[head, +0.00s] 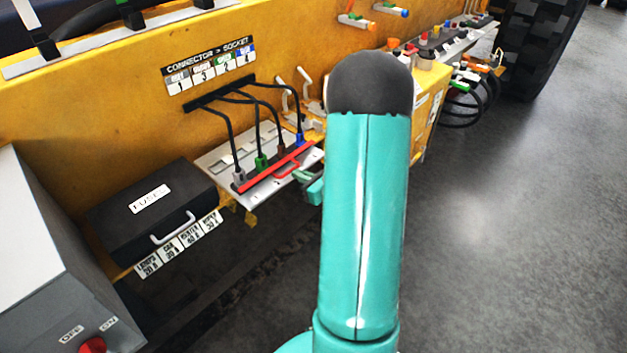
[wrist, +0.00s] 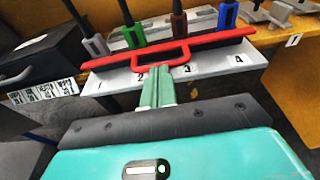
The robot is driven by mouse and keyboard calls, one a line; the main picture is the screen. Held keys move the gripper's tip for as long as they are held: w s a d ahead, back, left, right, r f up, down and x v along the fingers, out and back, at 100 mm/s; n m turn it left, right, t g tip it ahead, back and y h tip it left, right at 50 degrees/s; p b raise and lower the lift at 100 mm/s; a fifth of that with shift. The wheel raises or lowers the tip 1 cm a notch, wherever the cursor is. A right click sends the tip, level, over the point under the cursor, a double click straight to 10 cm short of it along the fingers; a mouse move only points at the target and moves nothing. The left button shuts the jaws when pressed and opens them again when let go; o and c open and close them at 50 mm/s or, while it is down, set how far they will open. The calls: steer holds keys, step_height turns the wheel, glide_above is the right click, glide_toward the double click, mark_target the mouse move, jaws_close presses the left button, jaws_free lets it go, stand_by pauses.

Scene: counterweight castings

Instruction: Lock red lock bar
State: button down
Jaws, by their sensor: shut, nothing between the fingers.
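The red lock bar (wrist: 115,59) runs across the front of the socket plate (wrist: 215,67) in the wrist view; it also shows in the head view (head: 256,183). Its U-shaped handle (wrist: 187,52) points toward my gripper (wrist: 156,70). My gripper is shut and empty, with its fingertips close to the handle's front edge; I cannot tell whether they touch. Grey (wrist: 95,46), green (wrist: 134,36), brown (wrist: 179,25) and blue (wrist: 227,15) connectors stand upright behind the bar, which hides parts of their lower ends. In the head view my arm hides part of the gripper.
A black fuse box (head: 150,210) with a handle stands left of the plate. A grey box (head: 50,270) with a red knob (head: 93,346) is at lower left. Black cables (head: 257,115) hang above the plate. Grey levers (wrist: 268,15) stand to its right. The floor at right is clear.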

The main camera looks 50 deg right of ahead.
steer(key=shift+w+f, duration=0.1)
steer(key=shift+w, duration=0.3)
